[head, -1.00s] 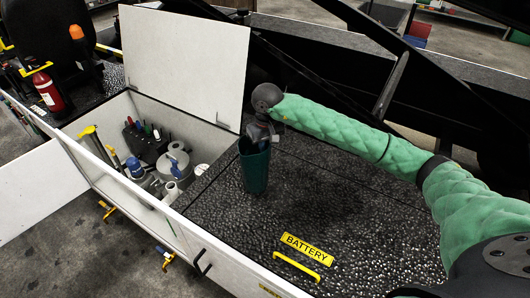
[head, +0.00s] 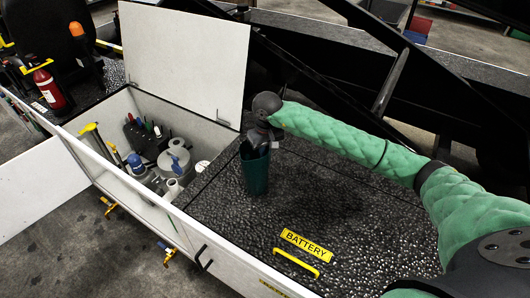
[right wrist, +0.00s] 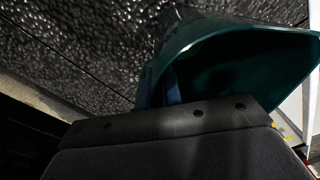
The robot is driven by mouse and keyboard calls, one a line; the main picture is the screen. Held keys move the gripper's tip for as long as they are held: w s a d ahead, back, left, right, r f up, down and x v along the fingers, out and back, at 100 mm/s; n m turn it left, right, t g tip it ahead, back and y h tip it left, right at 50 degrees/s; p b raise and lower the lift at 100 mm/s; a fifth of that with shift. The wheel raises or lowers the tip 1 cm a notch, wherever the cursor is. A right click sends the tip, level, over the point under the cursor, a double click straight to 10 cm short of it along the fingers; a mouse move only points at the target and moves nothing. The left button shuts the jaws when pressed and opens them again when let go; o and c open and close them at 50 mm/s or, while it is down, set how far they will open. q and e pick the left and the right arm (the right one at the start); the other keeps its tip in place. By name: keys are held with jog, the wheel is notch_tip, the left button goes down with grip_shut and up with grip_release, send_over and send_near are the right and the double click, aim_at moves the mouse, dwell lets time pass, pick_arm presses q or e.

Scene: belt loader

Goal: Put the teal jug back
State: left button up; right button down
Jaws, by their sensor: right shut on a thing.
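The teal jug (head: 255,175) is upright over the black textured deck, next to the open compartment; I cannot tell whether its base touches the deck. My right gripper (head: 256,147) is at its top rim, shut on the jug. In the right wrist view the jug (right wrist: 235,60) fills the upper right, its dark mouth towards the camera. The gripper's fingertips (right wrist: 172,88) are at its rim and partly hidden. My left gripper is not in view.
The white compartment (head: 150,215) stands open, its white lid (head: 185,60) raised. Inside are a grey container (head: 175,160), a blue-topped item (head: 136,165) and a rack of tools (head: 145,135). A yellow handle (head: 296,263) and BATTERY label (head: 306,246) lie on the deck.

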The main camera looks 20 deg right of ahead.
jog(key=c, duration=1.6)
grip_release()
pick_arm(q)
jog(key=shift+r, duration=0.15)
pick_arm(e)
jog(key=shift+o, duration=0.2)
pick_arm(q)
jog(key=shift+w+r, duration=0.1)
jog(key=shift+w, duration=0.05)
pick_arm(e)
jog(key=shift+r, duration=0.1)
jog(key=shift+r, duration=0.4)
notch_tip(320, 180, up, 10)
jog(key=b, duration=0.5)
jog(key=shift+s+d+f, duration=0.1)
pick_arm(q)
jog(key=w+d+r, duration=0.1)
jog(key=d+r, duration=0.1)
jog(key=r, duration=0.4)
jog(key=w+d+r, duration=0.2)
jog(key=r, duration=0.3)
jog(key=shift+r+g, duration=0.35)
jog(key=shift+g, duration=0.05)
pick_arm(e)
jog(key=shift+s+r, duration=0.1)
jog(key=shift+r, duration=0.65)
